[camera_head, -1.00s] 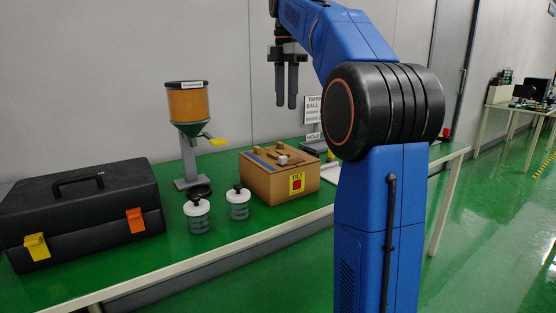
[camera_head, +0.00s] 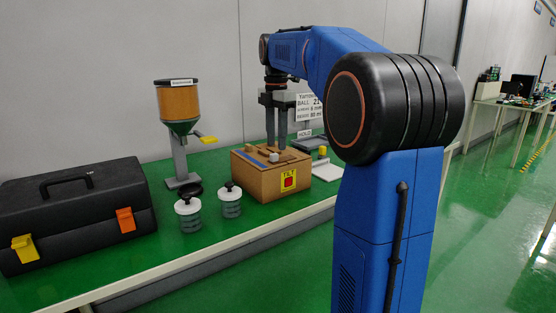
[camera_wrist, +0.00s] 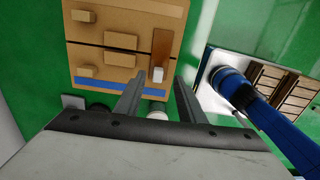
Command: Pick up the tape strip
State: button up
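The cardboard-brown box (camera_head: 262,182) stands on the green table and carries a red-on-yellow label. A flat blue strip (camera_head: 250,159) runs along one edge of its top; it also shows in the wrist view (camera_wrist: 105,85). A darker brown strip (camera_wrist: 162,46) with a white block (camera_wrist: 157,74) at its end lies on the top too. I cannot tell for certain which strip is the tape strip. My gripper (camera_head: 277,143) points down over the box. In the wrist view its fingers (camera_wrist: 158,87) are apart, with nothing held between them.
Several small wooden blocks (camera_wrist: 120,42) rise from the box top. Two lidded jars (camera_head: 229,200) and a hopper stand (camera_head: 180,130) are to the left, beyond them a black toolbox (camera_head: 78,210). A sign (camera_head: 308,107) stands behind. The front table strip (camera_head: 215,237) is clear.

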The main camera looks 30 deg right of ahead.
notch_tip(320, 180, down, 4)
jog(key=shift+w, duration=0.15)
jog(key=shift+c, duration=0.2)
grip_shut()
